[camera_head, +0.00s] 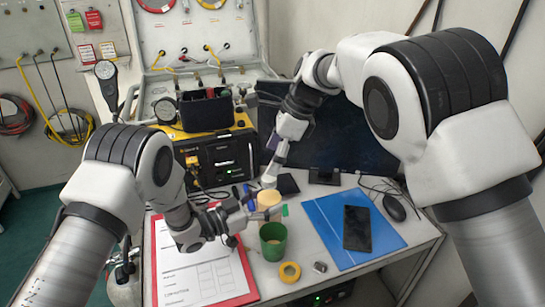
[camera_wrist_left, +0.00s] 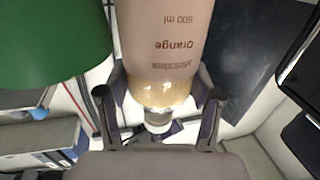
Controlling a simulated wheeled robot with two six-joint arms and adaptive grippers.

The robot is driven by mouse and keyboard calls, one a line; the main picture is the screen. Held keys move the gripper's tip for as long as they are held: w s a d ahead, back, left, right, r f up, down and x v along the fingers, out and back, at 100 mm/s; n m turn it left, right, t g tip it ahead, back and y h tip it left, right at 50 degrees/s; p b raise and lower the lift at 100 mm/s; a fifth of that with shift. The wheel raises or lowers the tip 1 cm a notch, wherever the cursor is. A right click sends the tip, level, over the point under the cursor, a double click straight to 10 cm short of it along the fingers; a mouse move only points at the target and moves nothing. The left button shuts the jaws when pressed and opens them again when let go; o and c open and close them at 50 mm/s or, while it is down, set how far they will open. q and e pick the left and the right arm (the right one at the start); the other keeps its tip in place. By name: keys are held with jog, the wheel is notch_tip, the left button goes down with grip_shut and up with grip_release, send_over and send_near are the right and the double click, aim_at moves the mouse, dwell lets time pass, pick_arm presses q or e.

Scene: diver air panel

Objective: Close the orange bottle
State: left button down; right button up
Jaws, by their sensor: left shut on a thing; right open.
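The orange bottle (camera_wrist_left: 165,45) fills the middle of the left wrist view, its "Orange 500 ml" label upside down there, with a yellowish clear band and a pale end (camera_wrist_left: 158,118) below. My left gripper (camera_wrist_left: 160,100) is shut on it, one finger on each side. In the head view the peach-coloured bottle (camera_head: 269,198) shows at the left gripper (camera_head: 257,211), above the desk. My right gripper (camera_head: 273,170) is open and comes down from above, close over the bottle. A small pale piece (camera_head: 268,182) shows at its tips; I cannot tell whether it is a cap.
A green cup (camera_head: 273,240) and a yellow tape ring (camera_head: 290,272) stand in front. A red clipboard (camera_head: 247,279) lies left; a blue folder (camera_head: 385,232) with a black phone (camera_head: 356,228) lies right. The air panel case (camera_head: 215,160) stands behind.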

pick_arm(q)
jog(key=shift+c, duration=0.6)
grip_release()
pick_arm(e)
jog(key=v, duration=1.1)
jog(key=shift+r, duration=0.25)
jog(key=shift+d, duration=0.1)
pick_arm(q)
jog(key=v, duration=1.2)
pick_arm(e)
jog(key=shift+r, duration=0.1)
